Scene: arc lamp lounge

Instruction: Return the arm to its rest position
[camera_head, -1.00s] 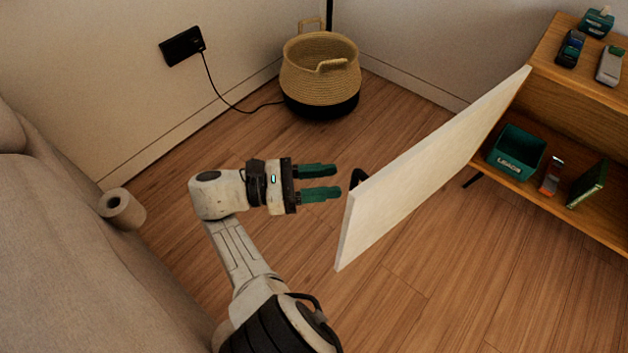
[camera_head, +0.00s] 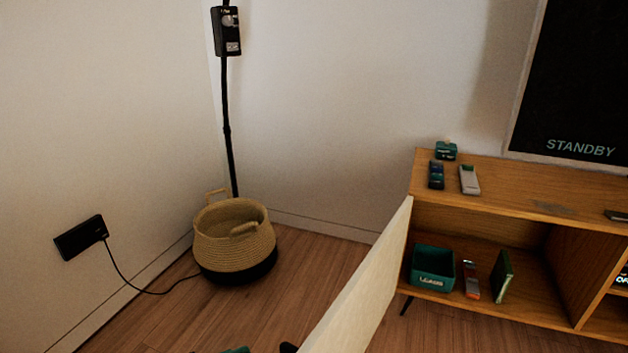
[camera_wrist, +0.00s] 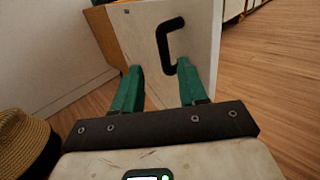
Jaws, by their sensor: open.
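My gripper (camera_wrist: 158,78) shows in the wrist view with its two green fingers apart and nothing between them. It points at the white cabinet door (camera_wrist: 195,75), which carries a black handle (camera_wrist: 172,44). The handle lies beyond the fingertips, and I see no contact. In the head view the door (camera_head: 362,295) stands swung open from the wooden cabinet (camera_head: 480,312). Only a sliver of green finger shows at the bottom edge there; the rest of my arm is out of frame.
A woven basket (camera_head: 232,245) stands in the corner by a black pole (camera_head: 227,130); part of it shows in the wrist view (camera_wrist: 22,140). The open shelf holds a teal bin (camera_head: 433,268), an orange-grey item (camera_head: 471,280) and a green book-like item (camera_head: 502,275). Small devices lie on top.

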